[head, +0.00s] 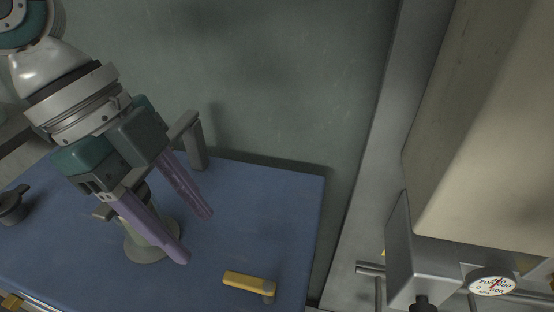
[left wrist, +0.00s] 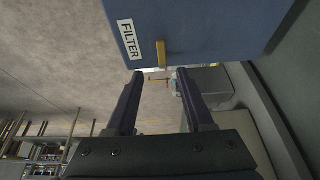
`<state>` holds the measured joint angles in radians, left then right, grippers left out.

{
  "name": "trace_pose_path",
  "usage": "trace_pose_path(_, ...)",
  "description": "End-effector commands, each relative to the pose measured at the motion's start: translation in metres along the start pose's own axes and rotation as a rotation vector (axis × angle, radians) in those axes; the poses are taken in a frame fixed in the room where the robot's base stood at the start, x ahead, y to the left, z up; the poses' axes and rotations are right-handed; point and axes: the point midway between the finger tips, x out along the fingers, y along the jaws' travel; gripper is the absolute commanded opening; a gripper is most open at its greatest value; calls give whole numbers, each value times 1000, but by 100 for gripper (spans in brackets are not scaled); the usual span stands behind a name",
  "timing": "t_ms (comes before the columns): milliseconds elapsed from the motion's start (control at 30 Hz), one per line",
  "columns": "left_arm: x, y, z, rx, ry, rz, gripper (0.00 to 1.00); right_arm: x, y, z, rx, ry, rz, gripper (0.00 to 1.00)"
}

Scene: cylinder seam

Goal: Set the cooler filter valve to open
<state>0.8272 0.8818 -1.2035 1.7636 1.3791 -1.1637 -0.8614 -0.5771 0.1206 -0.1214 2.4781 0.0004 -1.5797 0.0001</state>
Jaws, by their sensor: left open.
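A yellow lever handle (head: 245,281) shows on the blue cooler housing (head: 285,205) in the head view, low and right of my left gripper. Its right end turns down to a short stub. My left gripper (head: 196,238) has long purple fingers, apart and empty, pointing down right, with a visible gap to the handle. In the left wrist view, a yellow handle (left wrist: 162,53) stands beside a white FILTER label (left wrist: 129,39), just beyond the open fingertips. Part of the housing is hidden behind my gripper. My right gripper is not in view.
A round grey-green fitting (head: 143,250) is partly behind my left fingers. A dark knob (head: 12,206) sits at the far left. A grey bracket (head: 195,143) rises near the gripper. Pipes and a dial gauge (head: 492,284) are at the lower right, below a beige cabinet (head: 490,130).

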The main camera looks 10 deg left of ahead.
Motion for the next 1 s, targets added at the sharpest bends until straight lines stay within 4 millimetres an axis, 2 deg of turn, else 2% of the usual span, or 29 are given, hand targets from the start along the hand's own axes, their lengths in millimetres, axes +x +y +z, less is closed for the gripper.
trace_pose_path(33, 2, -3, 6, -4, -3, -3, 52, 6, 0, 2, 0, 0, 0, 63)
trace_pose_path(167, 10, -4, 7, -5, 0, 1, 52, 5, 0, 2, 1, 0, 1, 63)
trace_pose_path(600, 86, -3, 6, -6, 0, 1, 52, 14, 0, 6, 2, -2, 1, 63)
trace_pose_path(800, 98, -3, 6, -5, -1, -1, 52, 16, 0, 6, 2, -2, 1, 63)
trace_pose_path(1000, 98, -3, 6, -5, -1, -1, 52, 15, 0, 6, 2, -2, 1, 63)
